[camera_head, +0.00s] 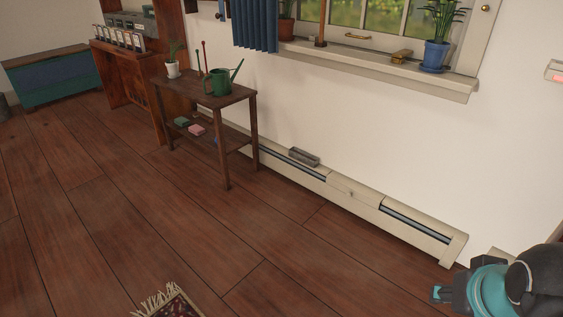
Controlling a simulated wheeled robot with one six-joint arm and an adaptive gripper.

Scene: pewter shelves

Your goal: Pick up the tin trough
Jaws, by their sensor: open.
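A small grey trough-like object (304,157), which looks like the tin trough, rests on top of the low baseboard heater (352,192) along the wall. It lies lengthwise along the heater, to the right of the small wooden table. My gripper (438,293) is at the lower right, teal and dark grey, pointing left. It is open and empty, well apart from the trough. My arm partly hides its rear.
A two-level wooden table (212,93) holds a green watering can (219,82) and a potted plant (173,66). A window sill (380,60) with a blue pot (436,55) juts out above the heater. A fringed rug (170,305) lies at the bottom. The wooden floor between is clear.

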